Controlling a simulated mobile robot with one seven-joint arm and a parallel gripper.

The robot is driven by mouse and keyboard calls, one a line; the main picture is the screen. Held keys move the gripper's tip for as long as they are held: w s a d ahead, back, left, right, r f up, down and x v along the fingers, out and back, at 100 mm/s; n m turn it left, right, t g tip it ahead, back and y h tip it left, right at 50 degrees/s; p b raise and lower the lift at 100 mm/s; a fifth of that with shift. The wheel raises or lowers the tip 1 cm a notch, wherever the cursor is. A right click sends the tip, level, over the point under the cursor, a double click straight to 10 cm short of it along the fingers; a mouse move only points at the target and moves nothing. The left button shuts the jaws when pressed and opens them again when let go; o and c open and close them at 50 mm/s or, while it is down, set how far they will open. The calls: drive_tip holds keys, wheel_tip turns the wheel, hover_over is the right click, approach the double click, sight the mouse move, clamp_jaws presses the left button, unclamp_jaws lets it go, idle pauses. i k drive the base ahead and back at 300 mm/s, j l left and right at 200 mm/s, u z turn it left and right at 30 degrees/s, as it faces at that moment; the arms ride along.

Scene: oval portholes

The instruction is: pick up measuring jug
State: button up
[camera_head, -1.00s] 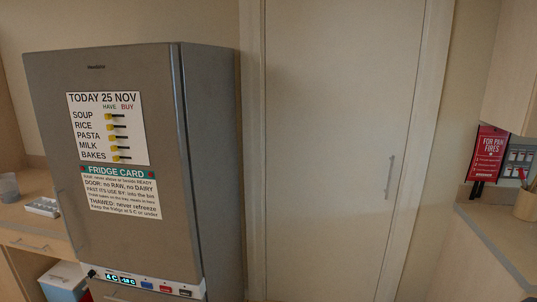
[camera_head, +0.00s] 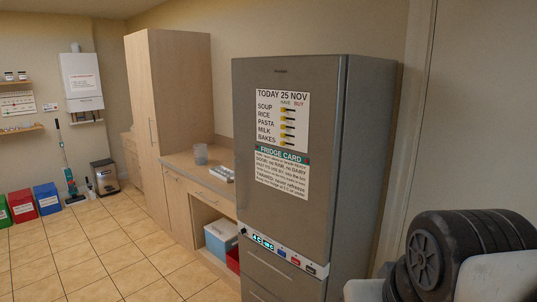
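A small translucent grey vessel (camera_head: 200,154) stands upright on the wooden counter, left of the fridge. It looks like it could be the measuring jug, but it is too small to make out a handle or markings. Nothing touches it. Black and pale links of my own arm show at the lower right. My gripper is not in view.
The grey fridge (camera_head: 283,160) stands right of the counter (camera_head: 182,161), and a tall wooden cupboard (camera_head: 172,110) stands left of it. A white tray-like item (camera_head: 221,174) lies on the counter. A blue-and-white box (camera_head: 221,237) sits beneath. The tiled floor (camera_head: 105,255) in front is clear.

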sight(200, 156)
drive_tip(key=u, duration=0.7)
drive_tip(key=i+j+u, duration=0.3)
drive_tip(key=i, duration=0.6)
drive_tip(key=i+u, duration=0.25)
drive_tip(key=i, duration=0.65)
drive_tip(key=i+l+u, duration=0.1)
drive_tip(key=i+u, duration=0.15)
drive_tip(key=i, duration=1.4)
drive_tip(key=i+z, duration=0.2)
drive_tip(key=i, duration=0.3)
drive_tip(key=i+j+z, duration=0.1)
drive_tip(key=i+z, duration=0.15)
drive_tip(key=i, duration=0.25)
drive_tip(key=i+j+z, duration=0.2)
drive_tip(key=i, duration=0.25)
drive_tip(key=i+z, duration=0.2)
drive_tip(key=z, duration=0.2)
drive_tip(key=i+z, duration=0.2)
drive_tip(key=z, duration=0.2)
drive_tip(key=i+z, duration=0.2)
drive_tip(key=z, duration=0.2)
drive_tip(key=i+j+z, duration=0.15)
drive_tip(key=z, duration=0.3)
drive_tip(key=i+j+z, duration=0.15)
drive_tip(key=z, duration=0.15)
drive_tip(key=i+j+z, duration=0.15)
drive_tip(key=z, duration=0.15)
drive_tip(key=i+j, duration=0.05)
drive_tip(key=i, duration=0.05)
